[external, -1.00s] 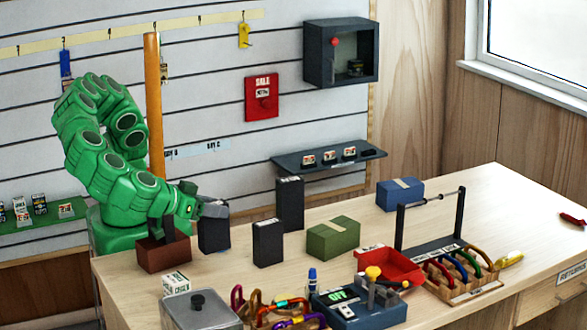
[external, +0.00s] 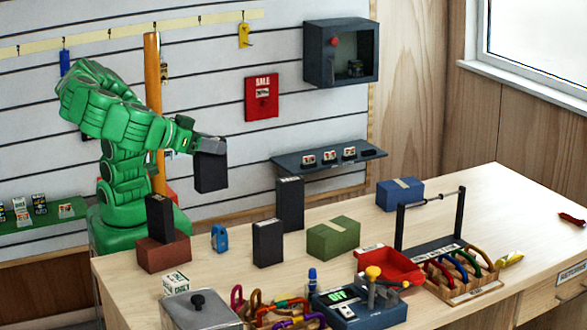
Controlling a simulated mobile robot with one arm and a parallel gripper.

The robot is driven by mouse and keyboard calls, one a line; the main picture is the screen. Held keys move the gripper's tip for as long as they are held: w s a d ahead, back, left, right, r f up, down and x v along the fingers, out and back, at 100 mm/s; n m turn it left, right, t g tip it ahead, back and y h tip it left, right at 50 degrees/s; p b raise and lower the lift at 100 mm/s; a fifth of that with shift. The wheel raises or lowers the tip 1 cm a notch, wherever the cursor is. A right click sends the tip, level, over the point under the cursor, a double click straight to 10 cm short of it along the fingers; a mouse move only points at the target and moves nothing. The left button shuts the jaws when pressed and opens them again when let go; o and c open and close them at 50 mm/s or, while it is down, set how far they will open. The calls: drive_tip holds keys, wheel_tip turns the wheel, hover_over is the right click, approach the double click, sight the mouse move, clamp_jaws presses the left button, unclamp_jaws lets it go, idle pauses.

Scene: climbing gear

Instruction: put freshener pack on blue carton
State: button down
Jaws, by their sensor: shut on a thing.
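My gripper (external: 207,147) is shut on the top of a dark upright pack (external: 211,175) and holds it in the air above the left part of the counter. Its label cannot be read, so I cannot tell for sure that it is the freshener pack. The blue carton (external: 399,194) lies at the back of the counter, right of the middle, with a pale strip of tape across its top. Its visible top is bare. My gripper is well to the left of it.
Similar dark packs stand at mid-counter (external: 268,243), behind it (external: 290,204), and on a brown box (external: 163,254). A green carton (external: 333,238) and a dark rack (external: 432,222) stand near the blue carton. A wall shelf (external: 328,158) hangs behind. The right counter is mostly clear.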

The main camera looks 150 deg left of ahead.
drive_tip(key=a+n+g, duration=0.1)
drive_tip(key=a, duration=1.7)
drive_tip(key=s+a+n+g, duration=0.1)
drive_tip(key=s+a, duration=0.7)
drive_tip(key=a, duration=0.4)
drive_tip(key=s+a+n+g+h, duration=0.1)
drive_tip(key=s+a, duration=0.7)
drive_tip(key=a, duration=0.4)
drive_tip(key=s+a+n+g, duration=0.1)
drive_tip(key=s+a, duration=0.6)
drive_tip(key=a, duration=0.5)
drive_tip(key=w+a+f, duration=0.3)
drive_tip(key=a+f, duration=0.3)
drive_tip(key=f, duration=0.3)
drive_tip(key=w+a+f, duration=0.4)
drive_tip(key=a+f, duration=0.2)
drive_tip(key=f, duration=0.3)
drive_tip(key=shift+f, duration=0.1)
